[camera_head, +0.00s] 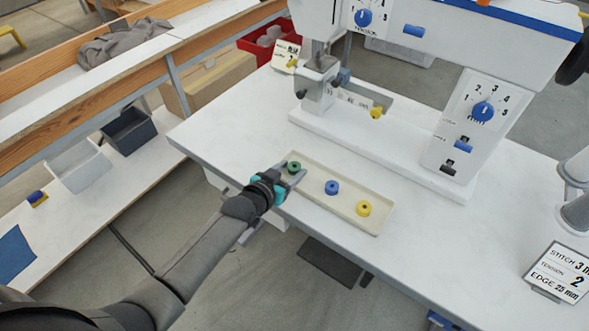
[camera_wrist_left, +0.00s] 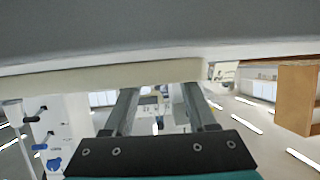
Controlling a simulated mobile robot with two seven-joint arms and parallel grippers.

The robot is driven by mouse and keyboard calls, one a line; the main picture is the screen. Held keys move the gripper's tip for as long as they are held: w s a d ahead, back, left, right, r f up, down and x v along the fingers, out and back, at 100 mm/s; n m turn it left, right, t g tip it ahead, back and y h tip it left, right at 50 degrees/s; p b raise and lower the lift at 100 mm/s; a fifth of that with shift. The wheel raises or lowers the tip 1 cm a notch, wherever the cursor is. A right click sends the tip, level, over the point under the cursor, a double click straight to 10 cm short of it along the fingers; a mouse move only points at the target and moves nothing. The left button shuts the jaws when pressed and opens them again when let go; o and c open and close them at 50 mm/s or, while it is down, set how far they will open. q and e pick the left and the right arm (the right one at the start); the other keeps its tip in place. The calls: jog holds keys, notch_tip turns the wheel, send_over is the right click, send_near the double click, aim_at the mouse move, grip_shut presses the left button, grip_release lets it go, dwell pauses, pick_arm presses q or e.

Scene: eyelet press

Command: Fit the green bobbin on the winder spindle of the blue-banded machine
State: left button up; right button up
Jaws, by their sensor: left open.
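The green bobbin (camera_head: 294,167) lies in the left end of a long cream tray (camera_head: 318,203) on the white table. My left gripper (camera_head: 291,178) is open, with its fingertips at the near side of the green bobbin; I cannot tell whether they touch it. In the left wrist view the two fingers (camera_wrist_left: 163,95) stand apart, close to the tray's cream edge (camera_wrist_left: 90,78), and no bobbin shows between them. The blue-banded machine (camera_head: 455,50) stands behind the tray. I cannot make out its winder spindle. My right gripper is not in view.
A blue bobbin (camera_head: 332,187) and a yellow bobbin (camera_head: 364,208) lie in the same tray. A settings sign (camera_head: 560,272) stands at the table's right. Grey spools (camera_head: 578,208) stand at the right edge. The white tabletop (camera_head: 440,250) right of the tray is clear.

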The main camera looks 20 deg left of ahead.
pick_arm(q)
jog(key=shift+c, duration=0.3)
grip_shut()
jog(key=shift+r, duration=0.1)
